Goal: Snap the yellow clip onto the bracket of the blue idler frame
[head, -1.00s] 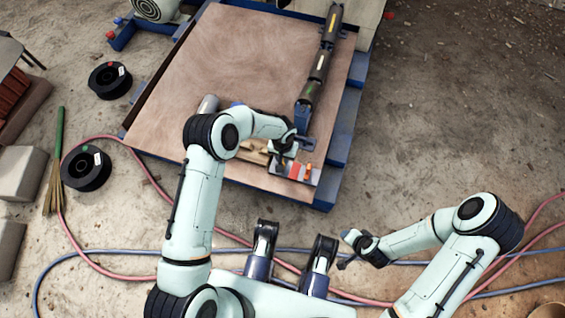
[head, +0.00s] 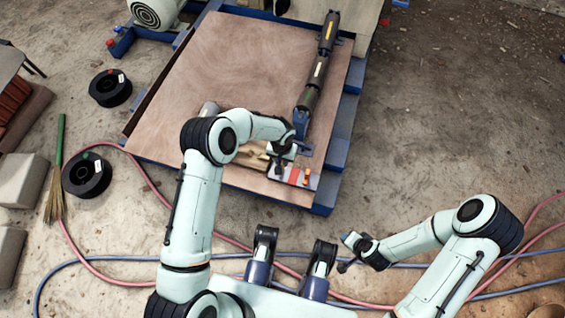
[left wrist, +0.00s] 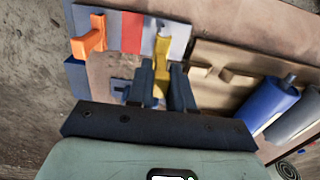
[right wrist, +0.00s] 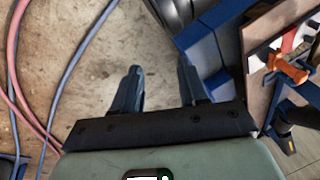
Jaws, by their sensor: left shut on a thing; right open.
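The yellow clip (left wrist: 160,78) stands between the two fingers of my left gripper (left wrist: 162,88), which is shut on it. The clip's far end overlaps a striped holder (left wrist: 131,32) with white, red and grey panels; I cannot tell whether they touch. In the head view my left gripper (head: 279,165) is beside this holder. The blue idler frame (head: 301,123) carries a line of dark rollers (head: 317,70) on the right of the board. A small bluish plate with a hole (left wrist: 121,87) lies near the fingers. My right gripper (right wrist: 162,92) is open and empty.
An orange clip (left wrist: 91,38) is on the holder. A tan tray (left wrist: 222,82), a blue cylinder (left wrist: 267,104) and a grey cylinder (left wrist: 297,118) are close by. Hoses (head: 120,257) cross the floor. The board's (head: 250,60) upper middle is clear.

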